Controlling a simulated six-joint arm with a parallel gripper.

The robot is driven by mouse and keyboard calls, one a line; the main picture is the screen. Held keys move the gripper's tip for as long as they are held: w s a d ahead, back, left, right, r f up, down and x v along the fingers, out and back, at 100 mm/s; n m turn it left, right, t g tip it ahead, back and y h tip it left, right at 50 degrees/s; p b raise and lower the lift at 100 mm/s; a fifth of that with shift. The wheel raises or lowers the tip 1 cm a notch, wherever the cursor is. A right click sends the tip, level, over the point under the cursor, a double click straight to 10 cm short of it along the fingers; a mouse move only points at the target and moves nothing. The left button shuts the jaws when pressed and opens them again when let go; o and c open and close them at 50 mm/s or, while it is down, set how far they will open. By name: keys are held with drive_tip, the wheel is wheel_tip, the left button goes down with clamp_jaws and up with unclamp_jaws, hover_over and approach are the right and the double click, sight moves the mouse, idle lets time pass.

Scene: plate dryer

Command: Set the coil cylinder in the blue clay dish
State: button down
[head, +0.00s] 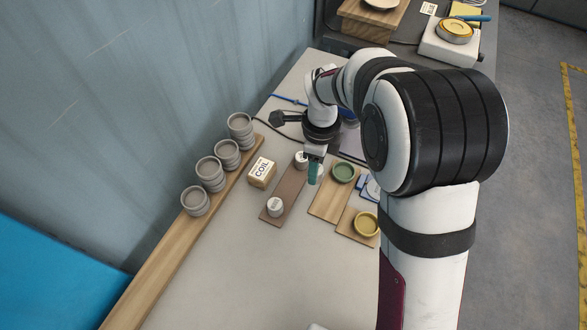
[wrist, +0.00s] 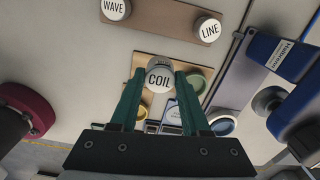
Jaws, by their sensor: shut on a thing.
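My gripper (head: 315,172) has teal fingers. In the wrist view, my gripper (wrist: 160,95) is shut on the white coil cylinder (wrist: 159,79), with its COIL label facing the camera. In the head view the held cylinder is mostly hidden by the fingers. The blue clay dish (head: 373,188) is right of the green dish and partly hidden by my arm.
A green dish (head: 344,172) and a yellow dish (head: 366,223) sit on wooden boards. Two white cylinders, WAVE (wrist: 115,8) and LINE (wrist: 207,28), stand on a dark brown board (head: 286,190). A COIL box (head: 262,172) and several grey dish stacks (head: 210,172) stand left.

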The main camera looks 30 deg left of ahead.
drive_tip(key=w+d+r+m, duration=0.3)
drive_tip(key=w+d+m, duration=0.4)
drive_tip(key=d, duration=0.5)
drive_tip(key=w+d+r+m, duration=0.3)
drive_tip(key=w+d+m, duration=0.2)
drive_tip(key=w+d, duration=0.6)
drive_tip(key=a+f, duration=0.2)
drive_tip(key=w+a+f, duration=0.1)
drive_tip(key=a+f, duration=0.1)
drive_tip(key=a, duration=0.1)
drive_tip(key=a+f, duration=0.2)
drive_tip(key=a, duration=0.1)
drive_tip(key=shift+w+f, duration=0.25)
drive_tip(key=shift+w, duration=0.05)
drive_tip(key=shift+w+a+f, duration=0.1)
drive_tip(key=shift+a+f, duration=0.05)
drive_tip(key=shift+f, duration=0.95)
drive_tip(key=shift+a+f, duration=0.15)
drive_tip(key=shift+f, duration=0.95)
drive_tip(key=shift+f, duration=0.2)
drive_tip(key=shift+c, duration=1.9)
unclamp_jaws()
